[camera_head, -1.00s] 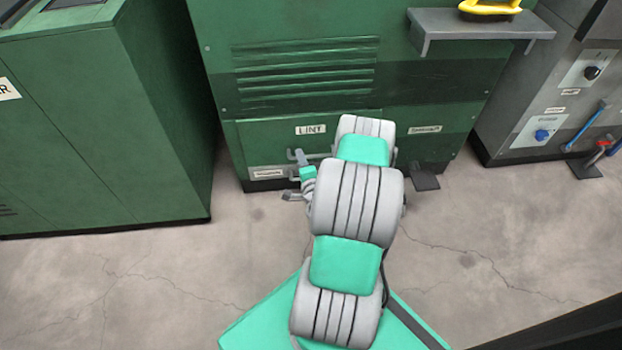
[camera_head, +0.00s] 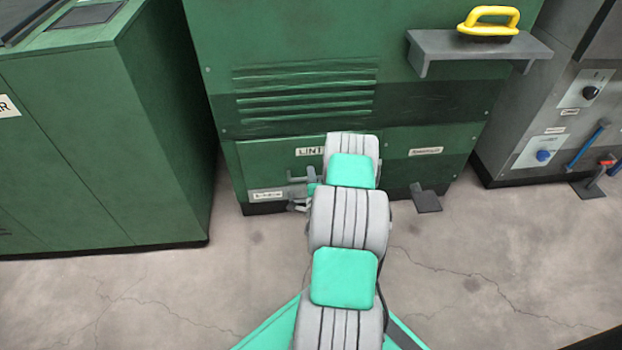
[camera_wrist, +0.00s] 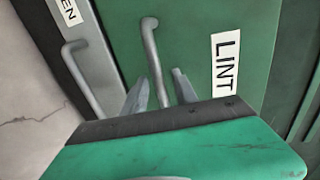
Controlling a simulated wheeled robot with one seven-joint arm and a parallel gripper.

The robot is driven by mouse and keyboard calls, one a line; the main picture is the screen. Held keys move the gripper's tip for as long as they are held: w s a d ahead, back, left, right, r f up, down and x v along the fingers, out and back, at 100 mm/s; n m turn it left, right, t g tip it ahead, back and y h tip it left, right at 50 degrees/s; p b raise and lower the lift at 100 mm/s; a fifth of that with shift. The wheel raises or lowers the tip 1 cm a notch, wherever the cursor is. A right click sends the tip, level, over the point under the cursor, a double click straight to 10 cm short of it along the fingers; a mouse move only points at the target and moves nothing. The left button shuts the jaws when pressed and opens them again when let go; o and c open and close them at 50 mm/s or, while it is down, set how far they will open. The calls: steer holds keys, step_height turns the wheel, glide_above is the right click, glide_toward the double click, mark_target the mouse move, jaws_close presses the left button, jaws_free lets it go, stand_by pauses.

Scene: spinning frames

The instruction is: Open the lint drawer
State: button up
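The lint drawer is a green front (camera_head: 265,158) low on the green machine, with a white LINT label (camera_head: 308,152); the front also shows in the wrist view (camera_wrist: 190,30). Its grey bar handle (camera_wrist: 151,50) stands out beside the label. My gripper (camera_wrist: 160,90) is open, with one finger on each side of this handle in the picture; I see gaps, and contact cannot be told. In the head view my arm partly hides the gripper (camera_head: 300,195) and the drawer's right part. The drawer looks shut.
A second grey handle (camera_wrist: 82,75) sits on a narrow panel beside the drawer, with a label ending in EN. A grey pedal (camera_head: 426,198) juts out at right. A shelf (camera_head: 470,50) holds a yellow-handled brush (camera_head: 490,18). Another green cabinet (camera_head: 110,140) stands left.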

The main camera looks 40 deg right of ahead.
steer(key=shift+c, duration=0.2)
jaws_close()
stand_by(1.1)
